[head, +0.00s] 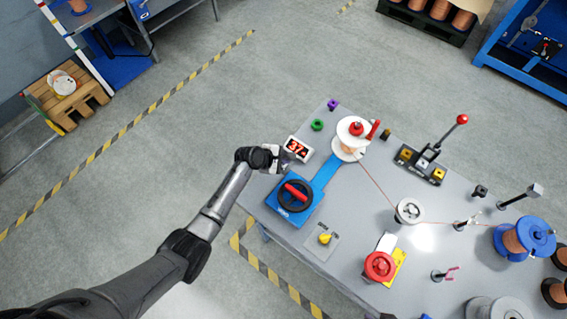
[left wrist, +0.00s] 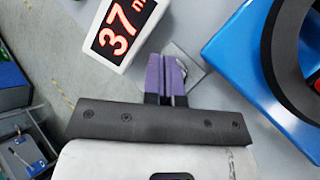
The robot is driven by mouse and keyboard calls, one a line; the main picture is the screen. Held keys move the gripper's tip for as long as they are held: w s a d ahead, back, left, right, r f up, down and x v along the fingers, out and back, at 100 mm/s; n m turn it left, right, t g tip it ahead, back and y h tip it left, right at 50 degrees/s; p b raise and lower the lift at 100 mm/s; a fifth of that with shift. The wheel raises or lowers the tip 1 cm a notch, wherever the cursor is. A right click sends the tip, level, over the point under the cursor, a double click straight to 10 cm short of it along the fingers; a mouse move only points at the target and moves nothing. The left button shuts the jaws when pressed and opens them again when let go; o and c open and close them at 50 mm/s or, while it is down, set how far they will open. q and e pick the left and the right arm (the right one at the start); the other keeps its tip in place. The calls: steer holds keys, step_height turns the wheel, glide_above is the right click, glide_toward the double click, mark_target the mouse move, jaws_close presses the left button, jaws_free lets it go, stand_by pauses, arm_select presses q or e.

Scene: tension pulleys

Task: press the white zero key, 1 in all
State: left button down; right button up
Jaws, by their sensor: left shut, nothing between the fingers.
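My left gripper (head: 281,160) is at the left edge of the grey table, beside the white display box. In the left wrist view its purple fingers (left wrist: 166,76) are shut together with nothing between them. Behind the fingertips lies a small grey plate (left wrist: 188,62) with a pale round part that the fingers partly cover. This may be the white zero key, but I cannot tell for sure, nor whether the fingers touch it. The display box (head: 299,148) shows red digits reading 37; it also shows in the left wrist view (left wrist: 124,30). My right gripper is not in view.
A blue base with a black handwheel (head: 295,196) stands close to the gripper. A white spool with a red knob (head: 352,131) is behind it. A yellow knob plate (head: 324,238), a red button (head: 379,266) and a lever block (head: 420,165) are farther right.

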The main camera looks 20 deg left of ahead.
arm_select(q)
steer(key=shift+f, duration=0.15)
steer(key=shift+f, duration=0.3)
steer(key=shift+f, duration=0.4)
stand_by(0.8)
stand_by(0.4)
steer(key=shift+r+p, duration=0.8)
steer(key=shift+r, duration=0.05)
steer(key=shift+r, duration=0.1)
step_height(320, 180, up, 5)
steer(key=p, duration=0.5)
steer(key=shift+p, duration=0.3)
